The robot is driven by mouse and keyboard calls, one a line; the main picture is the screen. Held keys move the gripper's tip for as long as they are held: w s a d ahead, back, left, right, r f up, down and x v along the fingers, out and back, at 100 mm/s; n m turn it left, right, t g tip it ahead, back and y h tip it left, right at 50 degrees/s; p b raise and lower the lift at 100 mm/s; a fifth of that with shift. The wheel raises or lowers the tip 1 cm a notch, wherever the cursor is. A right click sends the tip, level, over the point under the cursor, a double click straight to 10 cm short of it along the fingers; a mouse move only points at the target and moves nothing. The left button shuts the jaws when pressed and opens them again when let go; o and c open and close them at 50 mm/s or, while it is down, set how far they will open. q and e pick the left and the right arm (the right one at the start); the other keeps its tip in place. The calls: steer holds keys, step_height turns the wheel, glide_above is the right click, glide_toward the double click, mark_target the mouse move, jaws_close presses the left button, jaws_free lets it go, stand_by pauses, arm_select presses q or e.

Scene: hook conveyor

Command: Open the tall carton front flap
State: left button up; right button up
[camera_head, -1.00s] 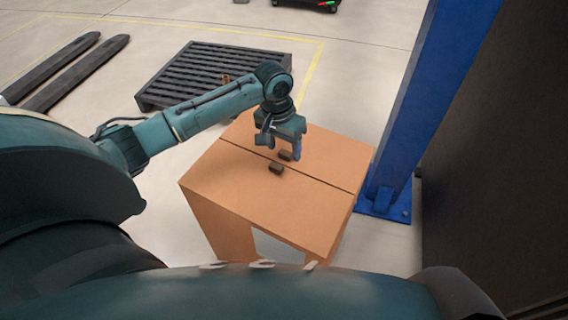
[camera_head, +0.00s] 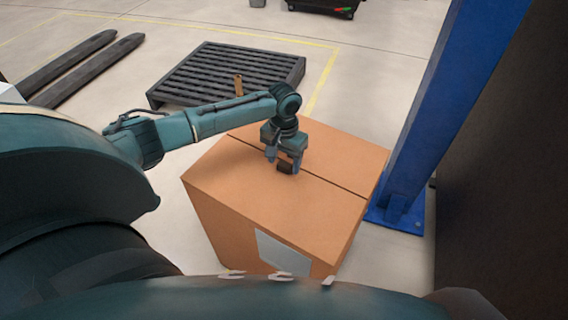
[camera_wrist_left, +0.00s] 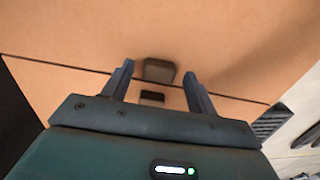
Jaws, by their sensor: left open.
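The tall carton (camera_head: 225,195) is brown cardboard and stands upright with its top flaps flat. A dark seam splits the top into a front flap (camera_head: 325,205) and a rear flap (camera_head: 340,150). A dark block-like tab (camera_head: 285,168) stands on the front flap near the seam; it also shows in the left wrist view (camera_wrist_left: 159,70). My left gripper (camera_head: 284,165) is open and points down, its fingers on either side of this tab. I cannot tell whether they touch it. A second dark tab (camera_wrist_left: 152,98) shows across the seam. My right gripper is not in view.
A blue post (camera_head: 435,110) stands close to the right of the carton, beside a dark wall-like surface (camera_head: 500,180). A dark slatted pallet (camera_head: 230,70) lies behind. Two dark fork bars (camera_head: 85,70) lie at the upper left. Light floor is clear between them.

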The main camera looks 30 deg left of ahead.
arm_select(q)
steer(key=shift+f, duration=0.45)
jaws_close()
stand_by(0.4)
